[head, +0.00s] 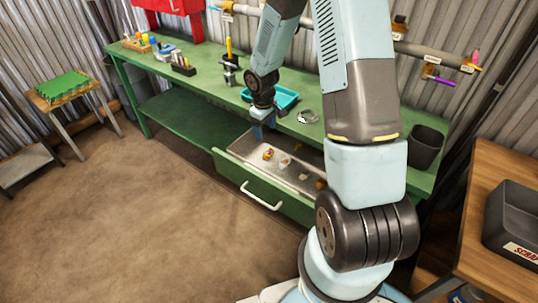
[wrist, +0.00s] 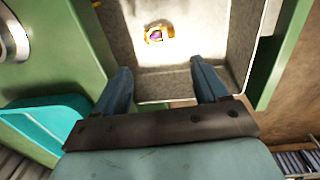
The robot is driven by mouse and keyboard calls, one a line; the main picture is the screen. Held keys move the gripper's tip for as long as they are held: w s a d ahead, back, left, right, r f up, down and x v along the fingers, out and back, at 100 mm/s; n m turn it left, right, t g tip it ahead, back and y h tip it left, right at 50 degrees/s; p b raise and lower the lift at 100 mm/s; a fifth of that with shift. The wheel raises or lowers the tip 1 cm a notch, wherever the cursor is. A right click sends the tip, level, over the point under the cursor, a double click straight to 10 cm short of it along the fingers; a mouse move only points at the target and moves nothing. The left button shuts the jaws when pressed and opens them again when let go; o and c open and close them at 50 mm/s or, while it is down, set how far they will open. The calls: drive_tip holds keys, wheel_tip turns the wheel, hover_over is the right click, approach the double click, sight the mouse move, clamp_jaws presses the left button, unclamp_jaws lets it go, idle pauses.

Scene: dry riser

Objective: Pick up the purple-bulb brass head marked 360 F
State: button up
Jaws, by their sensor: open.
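A brass head with a purple bulb (wrist: 156,34) lies in the pale bottom of the open drawer (wrist: 185,85), in the upper middle of the wrist view. No 360 F marking is readable. My gripper (wrist: 160,70) is open and empty, with the head beyond and between its two blue fingers. In the head view my gripper (head: 263,128) hangs over the left part of the open green drawer (head: 240,172). A small brass head (head: 268,153) lies below and close to it; its bulb colour is too small to tell there.
Other small parts (head: 284,162) lie further right in the drawer. On the green bench (head: 165,70) are a teal tray (head: 286,98), a vice and a dark bin (head: 426,146). A pipe runs along the wall behind. The floor before the drawer is clear.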

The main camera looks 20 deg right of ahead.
sight(267, 150)
drive_tip(key=shift+w+d+f, duration=0.1)
drive_tip(key=shift+f, duration=1.9)
drive_tip(key=shift+w+d+f, duration=0.1)
drive_tip(key=shift+d+f, duration=0.05)
drive_tip(key=shift+f, duration=1.8)
drive_tip(key=shift+w+d+f, duration=0.1)
drive_tip(key=shift+f, duration=1.9)
drive_tip(key=c, duration=0.9)
